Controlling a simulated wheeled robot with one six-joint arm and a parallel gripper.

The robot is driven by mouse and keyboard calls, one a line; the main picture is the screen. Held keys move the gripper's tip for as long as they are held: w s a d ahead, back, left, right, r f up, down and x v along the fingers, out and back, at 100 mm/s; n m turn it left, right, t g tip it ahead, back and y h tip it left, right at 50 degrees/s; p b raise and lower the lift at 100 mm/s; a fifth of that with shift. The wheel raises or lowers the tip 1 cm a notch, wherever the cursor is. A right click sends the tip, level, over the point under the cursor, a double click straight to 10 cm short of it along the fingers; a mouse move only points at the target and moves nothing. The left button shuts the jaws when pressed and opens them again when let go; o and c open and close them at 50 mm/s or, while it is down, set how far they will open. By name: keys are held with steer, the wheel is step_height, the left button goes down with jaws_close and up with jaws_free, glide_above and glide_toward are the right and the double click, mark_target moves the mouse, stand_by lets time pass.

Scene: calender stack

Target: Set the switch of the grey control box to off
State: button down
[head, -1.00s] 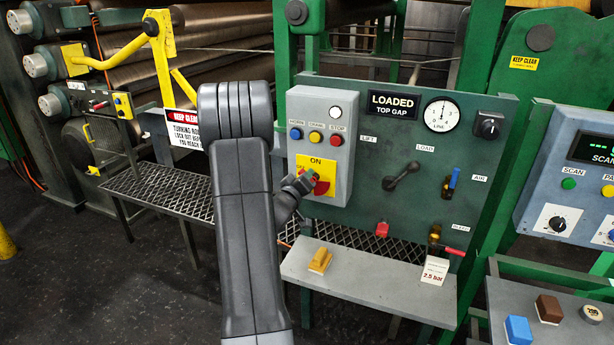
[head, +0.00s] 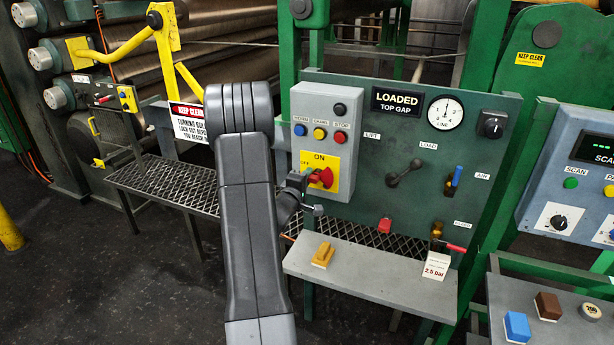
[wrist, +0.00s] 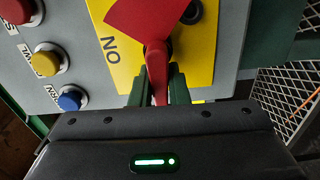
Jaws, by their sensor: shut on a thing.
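The grey control box (head: 350,118) stands on the left of the green panel. Its red switch (head: 326,177) sits on a yellow plate (head: 333,160) with ON at the top and OFF at the left. The switch handle points left, toward OFF. My gripper (head: 307,182) is at the left of the switch. In the wrist view my gripper (wrist: 160,93) has its green fingers shut on the handle of the red switch (wrist: 157,62). ON is readable in the wrist view; OFF is hidden there. The lamp (head: 340,108) on the box is dark.
Blue, yellow and red buttons (head: 340,137) sit just above the switch plate. A black lever (head: 404,173) and a red-handled valve (head: 455,247) are to the right. A grey shelf (head: 385,268) with a yellow block (head: 323,255) juts out below.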

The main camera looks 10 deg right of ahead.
steer(key=shift+f+n, duration=0.1)
steer(key=shift+n, duration=0.2)
steer(key=c, duration=1.4)
jaws_free()
steer(key=shift+s+a, duration=0.1)
steer(key=b+v, duration=0.3)
steer(key=v, duration=1)
steer(key=shift+s+a, duration=0.2)
steer(key=shift+s, duration=0.1)
steer(key=shift+w, duration=0.1)
steer(key=p+x, duration=0.3)
steer(key=x, duration=1)
steer(key=shift+w+d, duration=0.3)
